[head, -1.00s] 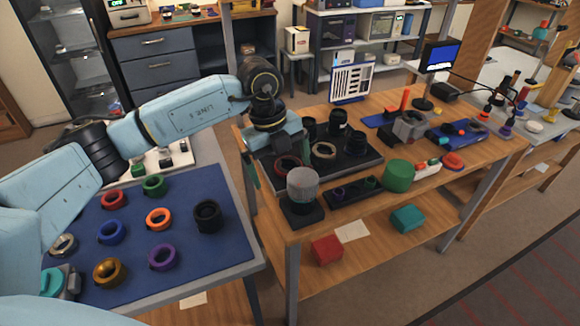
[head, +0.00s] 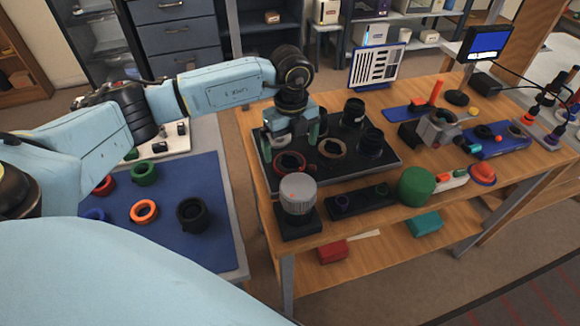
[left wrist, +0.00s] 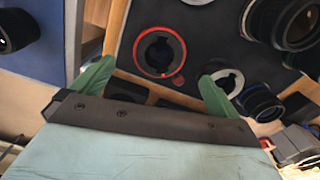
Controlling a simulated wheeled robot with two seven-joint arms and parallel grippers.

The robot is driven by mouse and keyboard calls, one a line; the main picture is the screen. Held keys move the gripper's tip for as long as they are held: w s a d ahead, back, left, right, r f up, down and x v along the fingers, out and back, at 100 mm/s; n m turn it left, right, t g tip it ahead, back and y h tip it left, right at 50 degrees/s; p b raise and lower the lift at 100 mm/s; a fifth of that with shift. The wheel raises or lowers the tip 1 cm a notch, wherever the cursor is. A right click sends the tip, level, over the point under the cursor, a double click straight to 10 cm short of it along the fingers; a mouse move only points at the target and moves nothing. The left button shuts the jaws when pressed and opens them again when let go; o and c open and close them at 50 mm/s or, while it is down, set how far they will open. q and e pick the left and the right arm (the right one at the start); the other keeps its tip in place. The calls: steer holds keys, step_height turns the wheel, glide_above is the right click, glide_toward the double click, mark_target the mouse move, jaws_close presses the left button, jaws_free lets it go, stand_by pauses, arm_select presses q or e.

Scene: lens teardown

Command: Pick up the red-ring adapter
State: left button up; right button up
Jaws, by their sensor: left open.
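The red-ring adapter (head: 289,164) is a dark ring with a thin red band. It lies flat on the black tray (head: 345,172) on the wooden bench. My left gripper (head: 290,137) is open and empty, its green fingers pointing down over the tray just behind the adapter. In the left wrist view the adapter (left wrist: 160,54) lies beyond and between the two fingertips of the gripper (left wrist: 156,74), with no contact visible. My right gripper is not in view.
A beige ring (head: 332,149) and black lens parts (head: 353,113) share the tray. A blue mat (head: 160,238) with several coloured rings lies to the left.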

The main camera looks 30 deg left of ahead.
mark_target(289, 166)
arm_select(q)
steer(key=shift+a+f, duration=0.1)
steer(key=shift+f, duration=0.7)
step_height(289, 166, down, 4)
steer(key=shift+r+b, duration=0.25)
steer(key=shift+b, duration=0.05)
steer(key=shift+f, duration=0.15)
steer(key=shift+c, duration=0.8)
steer(key=c, duration=0.5)
steer(key=shift+a, duration=0.1)
steer(key=c, duration=0.5)
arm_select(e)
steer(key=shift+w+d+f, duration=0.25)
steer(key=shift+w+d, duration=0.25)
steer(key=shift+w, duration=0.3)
